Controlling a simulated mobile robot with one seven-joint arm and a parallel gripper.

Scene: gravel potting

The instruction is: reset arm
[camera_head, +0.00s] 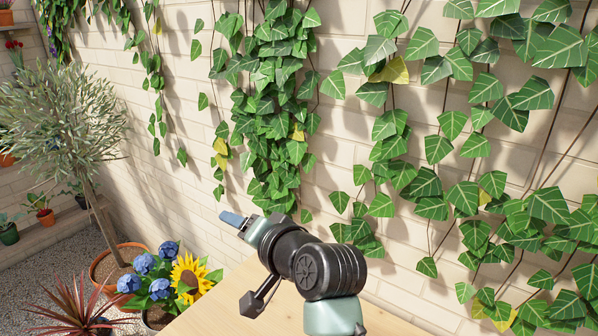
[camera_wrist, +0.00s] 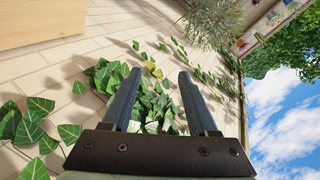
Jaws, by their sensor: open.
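My gripper (camera_wrist: 158,90) shows in the wrist view with its two dark blue-grey fingers spread apart and nothing between them. In the head view my gripper (camera_head: 232,218) is seen from the side, raised in front of the ivy wall and above the wooden table (camera_head: 225,308). Its fingers point left there. A corner of the tabletop also shows at the upper left of the wrist view (camera_wrist: 50,20). No object touches the fingers.
Green ivy (camera_head: 270,100) hangs on the pale brick wall (camera_head: 190,130) behind my arm. Left of the table are blue flowers (camera_head: 143,264), a sunflower (camera_head: 190,272), a reddish spiky plant (camera_head: 82,300) and a potted tree (camera_head: 65,130). Several small pots stand farther left.

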